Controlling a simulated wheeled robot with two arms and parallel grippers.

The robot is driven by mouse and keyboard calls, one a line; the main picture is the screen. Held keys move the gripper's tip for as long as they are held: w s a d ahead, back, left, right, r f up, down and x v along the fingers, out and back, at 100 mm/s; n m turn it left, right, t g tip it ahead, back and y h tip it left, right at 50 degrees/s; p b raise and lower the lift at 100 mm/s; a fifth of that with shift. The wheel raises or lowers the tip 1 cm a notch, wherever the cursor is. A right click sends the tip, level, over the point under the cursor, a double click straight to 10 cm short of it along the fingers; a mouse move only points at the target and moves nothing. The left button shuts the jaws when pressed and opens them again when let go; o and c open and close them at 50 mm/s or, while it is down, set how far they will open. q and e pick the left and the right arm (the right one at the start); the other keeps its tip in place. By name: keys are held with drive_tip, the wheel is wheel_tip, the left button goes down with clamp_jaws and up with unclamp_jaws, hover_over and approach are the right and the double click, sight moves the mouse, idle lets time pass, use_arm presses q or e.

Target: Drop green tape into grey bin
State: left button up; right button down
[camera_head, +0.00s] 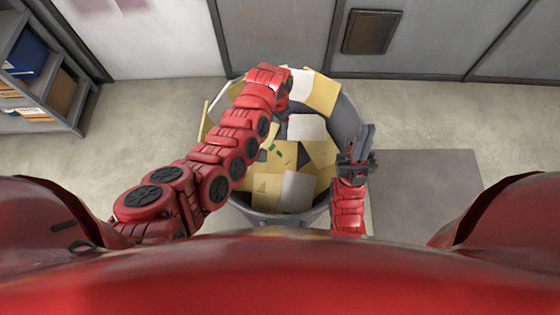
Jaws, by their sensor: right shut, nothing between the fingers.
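The grey bin (346,110) stands on the floor in front of me, full of yellow and white paper sheets. Small green patches (272,148) show among the sheets; they may be part of the green tape, but I cannot tell. My left arm reaches over the bin from the left, and its end (270,82) is above the bin's far side. The fingers of my left gripper are hidden behind the wrist. My right gripper (364,138) is shut and empty, at the right rim of the bin.
A grey shelf (52,88) with blue and brown binders stands at the far left. A wall (275,35) with a dark brown panel (371,31) is behind the bin. A darker grey floor patch (430,200) lies to the right. The floor on both sides is clear.

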use_arm(q)
wheel_tip(320, 180, up, 18)
drive_tip(key=shift+f, duration=0.25)
idle(0.6)
idle(0.5)
